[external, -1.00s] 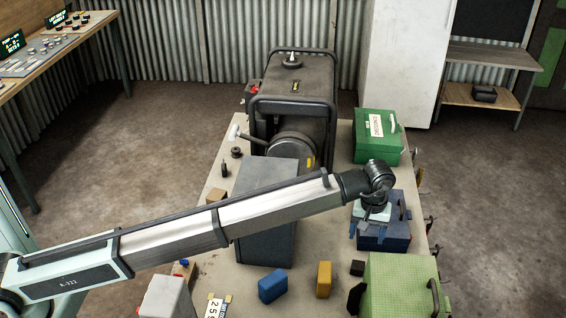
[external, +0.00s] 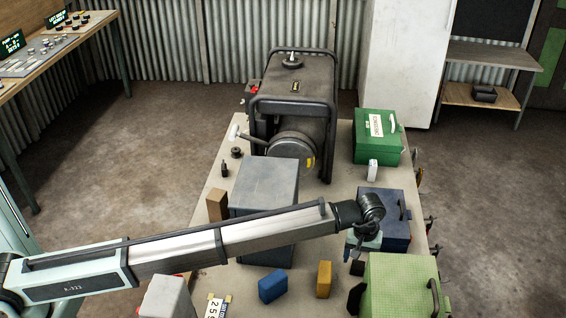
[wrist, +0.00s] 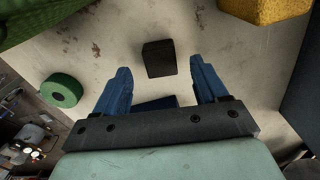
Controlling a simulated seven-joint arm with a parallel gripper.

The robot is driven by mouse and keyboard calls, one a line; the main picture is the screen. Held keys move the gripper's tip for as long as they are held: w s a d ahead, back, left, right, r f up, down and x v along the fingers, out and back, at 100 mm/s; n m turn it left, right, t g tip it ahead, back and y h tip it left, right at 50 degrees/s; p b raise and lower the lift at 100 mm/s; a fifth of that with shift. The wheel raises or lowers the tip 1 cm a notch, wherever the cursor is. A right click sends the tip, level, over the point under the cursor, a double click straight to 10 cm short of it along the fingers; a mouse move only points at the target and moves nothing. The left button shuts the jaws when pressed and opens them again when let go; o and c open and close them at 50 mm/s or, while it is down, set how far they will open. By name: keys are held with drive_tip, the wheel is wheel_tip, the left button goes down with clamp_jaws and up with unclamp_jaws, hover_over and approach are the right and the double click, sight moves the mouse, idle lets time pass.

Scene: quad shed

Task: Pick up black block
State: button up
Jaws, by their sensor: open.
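The small black block (external: 357,268) sits on the workbench, just left of the light green box, with my gripper (external: 360,250) close above it and partly covering it. In the wrist view the black block (wrist: 158,58) lies on the pale bench top, ahead of and roughly between the blue fingertips. The fingers (wrist: 161,74) are spread apart with nothing held between them.
A light green box (external: 400,285) stands right of the block, and a blue box (external: 390,215) behind it. A yellow block (external: 324,279) and a blue block (external: 272,286) lie to the left. A green ring-shaped thing (wrist: 62,90) shows in the wrist view.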

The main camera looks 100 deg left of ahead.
sight(357, 268)
drive_tip(key=shift+f, duration=1.35)
drive_tip(key=c, duration=1.3)
drive_tip(key=shift+o, duration=0.2)
drive_tip(key=shift+r, duration=0.15)
